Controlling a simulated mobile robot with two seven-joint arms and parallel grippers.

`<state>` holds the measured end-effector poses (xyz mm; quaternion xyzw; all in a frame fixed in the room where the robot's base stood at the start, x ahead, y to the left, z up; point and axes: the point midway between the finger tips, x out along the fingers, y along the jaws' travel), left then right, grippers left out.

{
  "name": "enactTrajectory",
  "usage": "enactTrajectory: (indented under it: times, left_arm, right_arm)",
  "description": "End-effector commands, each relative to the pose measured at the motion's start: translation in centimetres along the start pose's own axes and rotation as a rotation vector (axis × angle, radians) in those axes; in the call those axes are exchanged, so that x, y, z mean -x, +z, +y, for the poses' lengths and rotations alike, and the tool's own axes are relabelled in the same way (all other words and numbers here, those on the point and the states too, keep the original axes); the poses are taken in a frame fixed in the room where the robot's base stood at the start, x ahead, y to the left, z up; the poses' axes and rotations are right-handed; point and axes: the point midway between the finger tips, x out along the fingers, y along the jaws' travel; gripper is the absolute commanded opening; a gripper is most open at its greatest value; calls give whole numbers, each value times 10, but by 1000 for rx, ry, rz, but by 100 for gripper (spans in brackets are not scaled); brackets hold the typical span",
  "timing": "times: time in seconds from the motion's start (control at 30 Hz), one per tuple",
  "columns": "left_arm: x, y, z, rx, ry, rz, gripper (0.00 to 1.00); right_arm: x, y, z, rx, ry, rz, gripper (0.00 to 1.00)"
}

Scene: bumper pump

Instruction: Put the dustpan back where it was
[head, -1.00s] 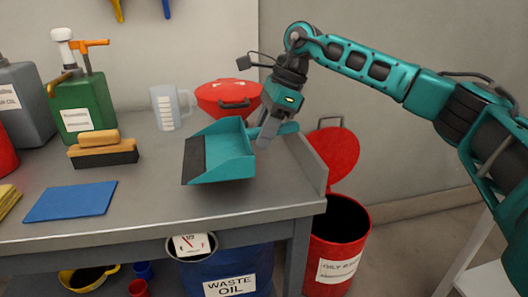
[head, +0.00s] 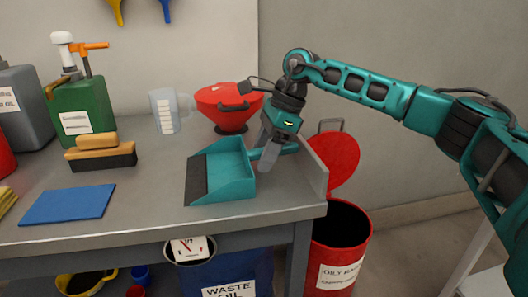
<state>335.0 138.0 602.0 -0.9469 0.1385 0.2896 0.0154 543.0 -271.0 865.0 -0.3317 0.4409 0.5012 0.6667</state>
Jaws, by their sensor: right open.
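The teal dustpan (head: 228,173) with a dark front lip appears to rest flat on the grey workbench (head: 140,215), near its right end. Its open side faces left and its handle points right. My right gripper (head: 266,160) is open at the handle, with its fingers pointing down beside it. The fingers and hand partly hide the handle, and I cannot tell whether they touch it. My left gripper is not in view.
A hand brush (head: 101,155), a blue cloth (head: 68,204), a green pump can (head: 85,108), a clear jug (head: 165,110) and a red funnel-like vessel (head: 228,105) stand on the bench. A raised edge (head: 309,167) borders its right end. A red bin (head: 337,255) stands beyond.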

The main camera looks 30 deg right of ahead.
Motion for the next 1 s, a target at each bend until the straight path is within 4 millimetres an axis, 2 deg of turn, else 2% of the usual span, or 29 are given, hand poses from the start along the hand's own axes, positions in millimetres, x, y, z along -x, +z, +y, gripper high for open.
enactTrajectory:
  times: [0.17, 0.27, 0.7, 0.83, 1.0]
  left_arm:
    - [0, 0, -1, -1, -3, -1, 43]
    - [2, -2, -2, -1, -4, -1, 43]
    - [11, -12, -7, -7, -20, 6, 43]
    - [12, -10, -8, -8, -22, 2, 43]
    - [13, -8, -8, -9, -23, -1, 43]
  right_arm:
    - [2, 1, 0, 1, -1, 0, 55]
    - [10, 2, 0, -1, -2, -1, 55]
    - [99, 2, 0, 0, -2, -2, 55]
    - [115, 2, 0, 1, -1, -1, 55]
    - [122, 1, 0, 0, 0, 0, 55]
